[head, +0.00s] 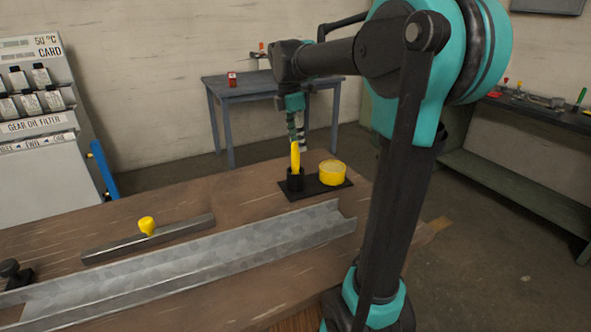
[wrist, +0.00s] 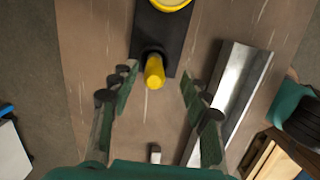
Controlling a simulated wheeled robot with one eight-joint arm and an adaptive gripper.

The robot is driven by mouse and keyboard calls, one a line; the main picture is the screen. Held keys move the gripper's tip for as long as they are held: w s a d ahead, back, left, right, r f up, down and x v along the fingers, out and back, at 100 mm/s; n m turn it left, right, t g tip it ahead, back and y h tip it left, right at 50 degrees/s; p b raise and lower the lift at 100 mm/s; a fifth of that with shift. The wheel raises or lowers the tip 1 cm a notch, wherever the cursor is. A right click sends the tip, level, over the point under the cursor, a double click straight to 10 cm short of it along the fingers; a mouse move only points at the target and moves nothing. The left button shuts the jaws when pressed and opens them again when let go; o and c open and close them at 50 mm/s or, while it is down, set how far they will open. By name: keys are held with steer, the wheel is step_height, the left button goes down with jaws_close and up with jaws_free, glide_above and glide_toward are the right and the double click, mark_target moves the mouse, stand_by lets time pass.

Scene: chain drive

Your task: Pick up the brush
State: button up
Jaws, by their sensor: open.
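The brush shows as a yellow handle (head: 295,157) standing upright in a black cup (head: 295,181) on a black plate (head: 318,188); its lower end is hidden in the cup. In the wrist view the handle (wrist: 154,72) points up toward the camera, between and slightly beyond the fingertips. My gripper (head: 297,138) is above the cup, pointing down, close to the handle's top. In the wrist view my gripper (wrist: 157,88) is open, with a finger on each side and gaps to the handle. I see no contact.
A round yellow container (head: 332,173) sits on the same plate, beside the cup. A grey metal channel (head: 190,268) lies along the wooden workbench (head: 235,198), nearer the camera. A bar with a yellow knob (head: 147,226) lies to the left. Bare wood surrounds the plate's left side.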

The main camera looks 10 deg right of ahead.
mark_target(297, 158)
steer(key=shift+w+f, duration=0.15)
steer(key=shift+f, duration=1.65)
steer(key=shift+w+f, duration=0.15)
steer(key=shift+f, duration=1.65)
jaws_close()
